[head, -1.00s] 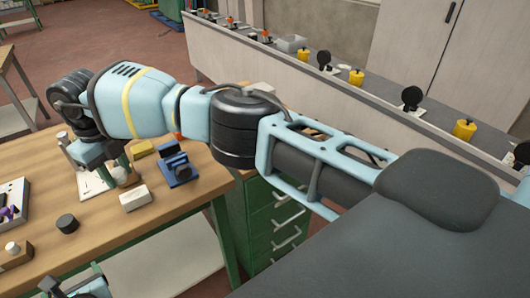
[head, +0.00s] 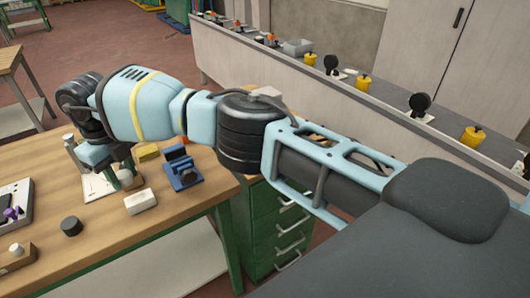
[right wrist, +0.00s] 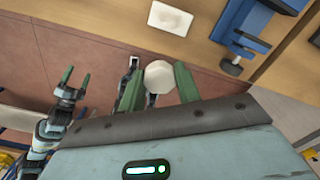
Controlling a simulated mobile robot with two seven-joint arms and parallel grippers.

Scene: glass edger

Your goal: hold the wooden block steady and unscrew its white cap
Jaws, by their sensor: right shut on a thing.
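The wooden block (head: 24,261) is at the left edge of the head view, on the table, with a small white cap (head: 15,249) on top. My right gripper (head: 118,182) is over the table, well to the block's right and farther back. The right wrist view shows its green fingers (right wrist: 158,85) shut on a pale, rounded thing (right wrist: 160,76); I cannot tell what it is. My left gripper (right wrist: 74,88) shows at the left of the right wrist view, fingers apart and empty. It is outside the head view.
On the table (head: 110,235) are a white block (head: 140,201), a blue vise-like fixture (head: 181,171), a black cylinder (head: 71,226) and a tray (head: 14,205) with purple pieces. Green drawers (head: 278,230) stand beside the table. The table's front middle is clear.

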